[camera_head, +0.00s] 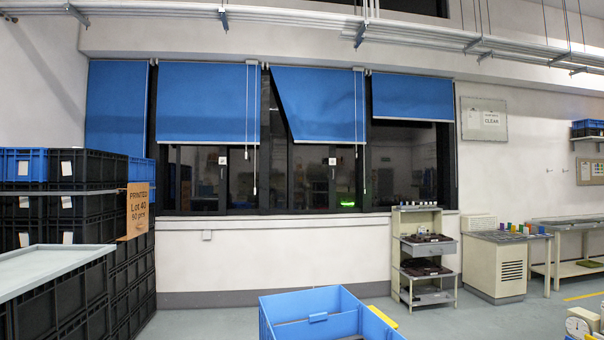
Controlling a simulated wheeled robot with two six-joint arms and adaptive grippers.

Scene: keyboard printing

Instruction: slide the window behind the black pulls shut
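A row of dark-framed windows (300,187) runs along the back wall. Blue blinds cover their upper parts: one at far left (115,105), a wide one (208,100), a skewed one (322,103) and a shorter one at right (412,97). Thin pull cords hang at the second blind (255,175) and the third blind (364,175); their ends look pale, and I cannot make out black pulls. White handle plates show on two panes, at left (222,160) and at centre (332,161). I cannot tell which pane stands open. Neither gripper is in view.
Stacked black crates (85,171) with a cardboard sign (137,210) fill the left side, near a pale tabletop (45,264). A blue bin (318,312) stands front centre. A shelf cart (423,248) stands below the right window. Floor between bin and wall looks clear.

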